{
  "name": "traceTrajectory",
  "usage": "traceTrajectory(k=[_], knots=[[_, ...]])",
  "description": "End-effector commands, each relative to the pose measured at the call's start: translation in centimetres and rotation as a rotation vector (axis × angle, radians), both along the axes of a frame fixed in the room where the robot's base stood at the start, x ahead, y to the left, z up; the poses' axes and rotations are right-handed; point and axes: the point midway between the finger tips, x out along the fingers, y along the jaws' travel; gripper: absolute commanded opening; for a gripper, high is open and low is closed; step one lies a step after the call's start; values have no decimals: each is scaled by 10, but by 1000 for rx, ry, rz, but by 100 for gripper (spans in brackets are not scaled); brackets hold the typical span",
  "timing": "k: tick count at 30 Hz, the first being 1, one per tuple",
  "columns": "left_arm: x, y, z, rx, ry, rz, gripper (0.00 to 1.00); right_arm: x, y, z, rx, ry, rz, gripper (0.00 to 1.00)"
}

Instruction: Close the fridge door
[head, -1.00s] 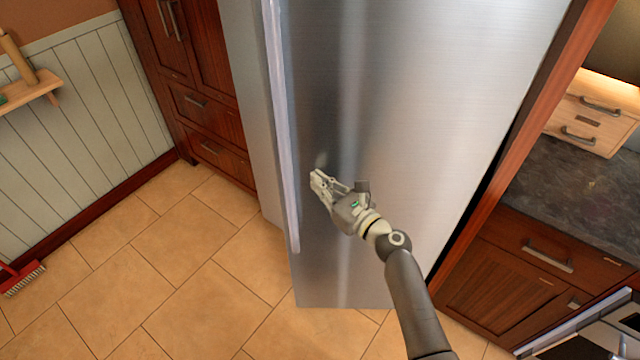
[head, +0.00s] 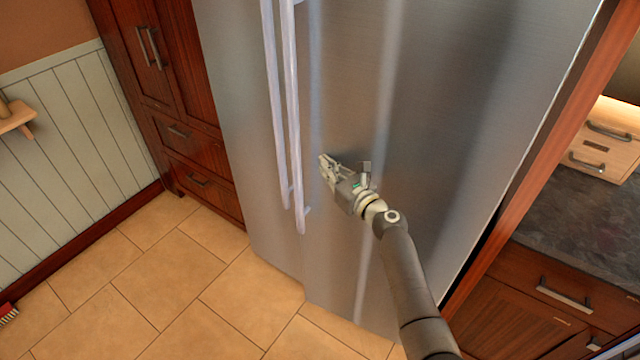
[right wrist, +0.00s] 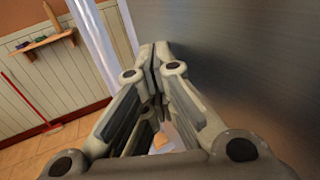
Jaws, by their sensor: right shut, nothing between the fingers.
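The fridge (head: 440,130) is a tall stainless steel unit with two doors and two long vertical handles side by side. Its right door (head: 350,90) stands nearly in line with the left door (head: 236,110); whether a small gap remains between them I cannot tell. My right gripper (head: 324,166) is shut and empty, in front of the right door just right of its handle (head: 292,120). In the right wrist view the fingers (right wrist: 153,50) meet at the tips, close to the steel surface. Contact with the door is unclear. My left gripper is out of view.
Dark wooden cabinets (head: 180,100) stand left of the fridge, and a wooden counter cabinet (head: 540,310) stands right. The tiled floor (head: 180,280) in front is clear. A red broom (right wrist: 30,105) leans at the wall in the right wrist view.

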Motion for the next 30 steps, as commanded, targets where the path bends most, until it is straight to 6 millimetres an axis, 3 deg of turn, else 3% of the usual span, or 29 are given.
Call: traceTrajectory(k=[12,30], knots=[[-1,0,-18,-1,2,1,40,39,-20,-1,1,1,-115,0],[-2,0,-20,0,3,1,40,47,-27,2,0,-4,-142,0]])
